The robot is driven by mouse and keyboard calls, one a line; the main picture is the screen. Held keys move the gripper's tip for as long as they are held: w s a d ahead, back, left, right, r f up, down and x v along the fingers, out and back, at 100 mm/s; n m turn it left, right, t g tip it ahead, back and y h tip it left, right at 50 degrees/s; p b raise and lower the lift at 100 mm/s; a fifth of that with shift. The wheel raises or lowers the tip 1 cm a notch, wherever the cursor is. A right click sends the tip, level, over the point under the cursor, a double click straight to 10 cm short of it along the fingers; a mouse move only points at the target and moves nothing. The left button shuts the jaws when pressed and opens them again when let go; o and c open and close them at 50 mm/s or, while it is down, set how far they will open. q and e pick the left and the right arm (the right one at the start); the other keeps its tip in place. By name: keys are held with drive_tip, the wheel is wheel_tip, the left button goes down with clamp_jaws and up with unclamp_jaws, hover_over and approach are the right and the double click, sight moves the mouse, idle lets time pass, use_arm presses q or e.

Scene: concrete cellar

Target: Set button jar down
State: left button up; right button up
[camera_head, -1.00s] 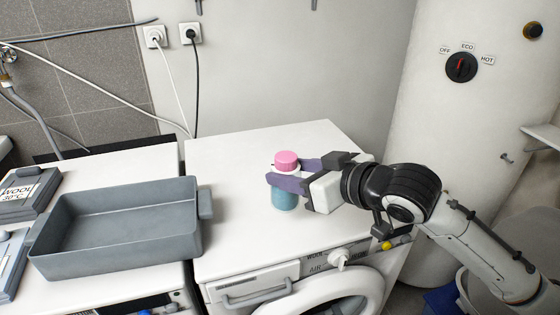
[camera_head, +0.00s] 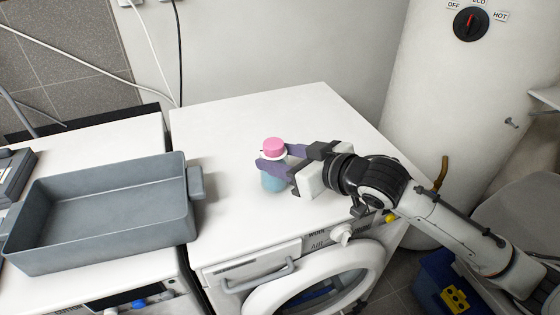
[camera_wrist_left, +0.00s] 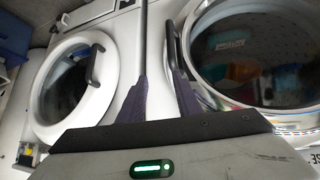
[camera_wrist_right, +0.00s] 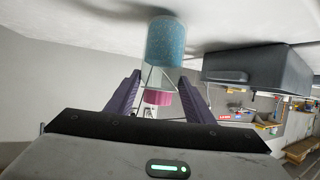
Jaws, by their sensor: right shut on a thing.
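The button jar (camera_head: 273,182) has a pink lid (camera_head: 273,147) and a teal lower part. It stands upright over the white top of the right-hand machine (camera_head: 232,215). My right gripper (camera_head: 272,163) is shut around its upper part, below the lid. The right wrist view shows the jar (camera_wrist_right: 166,45) between the purple fingers, upside down in the picture. Its base is at or very near the white surface; I cannot tell whether it touches. My left gripper (camera_wrist_left: 162,88) shows only in its wrist view, open and empty, before the machine fronts.
A grey tub (camera_head: 110,247) stands on the left machine, left of the jar. White top is clear behind and around the jar. A round door (camera_head: 330,285) is at the front below. A white tank (camera_head: 450,110) stands at the back right.

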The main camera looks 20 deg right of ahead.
drive_tip(key=shift+f, duration=0.45)
drive_tip(key=shift+f, duration=0.15)
drive_tip(key=o, duration=1.4)
drive_tip(key=shift+o, duration=0.2)
drive_tip(key=shift+s, duration=0.1)
drive_tip(key=v, duration=1.2)
